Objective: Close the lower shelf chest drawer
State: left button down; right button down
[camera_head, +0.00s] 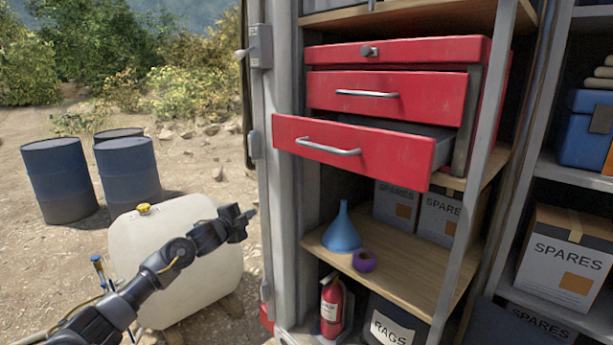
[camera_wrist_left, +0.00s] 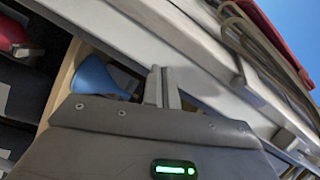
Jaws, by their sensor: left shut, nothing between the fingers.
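A red chest with drawers stands on a wooden shelf in the head view. Its lower drawer (camera_head: 360,150) is pulled out, with a grey bar handle (camera_head: 328,146) on its front. The drawer above it (camera_head: 390,95) looks nearly flush. My left gripper (camera_head: 250,213) is in front of the cabinet's left post, lower than the open drawer and to its left, apart from it. Its fingers are together and empty; they also show in the left wrist view (camera_wrist_left: 162,85). My right gripper is in neither view.
A blue funnel (camera_head: 342,230) and purple tape roll (camera_head: 364,261) sit on the shelf (camera_head: 415,270) below. A metal post (camera_head: 480,130) stands by the chest's right side. A pale tank (camera_head: 165,250) and blue barrels (camera_head: 60,180) stand outside at left.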

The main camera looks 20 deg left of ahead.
pick_arm(q)
jog(key=s+d+r+m+t+h, duration=0.1)
jog(key=s+d+r+m, duration=0.15)
jog(key=r, duration=0.45)
jog(key=s+d+r+m+h, duration=0.1)
jog(key=s+r+m, duration=0.15)
jog(key=r, duration=0.45)
jog(key=s+d+r+m+t+h, duration=0.1)
jog(key=d+r+m, duration=0.1)
jog(key=r+m, duration=0.3)
jog(key=s+d+r+m+h+b, duration=0.1)
jog(key=s+d+r+m+h, duration=0.2)
jog(key=s+d+r+m, duration=0.6)
jog(key=s+d+f+m+g+h, duration=0.1)
jog(key=s+d+f+m+g, duration=0.1)
jog(key=s+d+f+m, duration=0.3)
jog(key=m+p, duration=0.2)
jog(key=p, duration=0.3)
send_near(317, 160)
jog(key=x, duration=0.6)
jog(key=shift+w+d+f, duration=0.1)
jog(key=shift+w+d, duration=0.05)
jog(key=shift+w, duration=0.35)
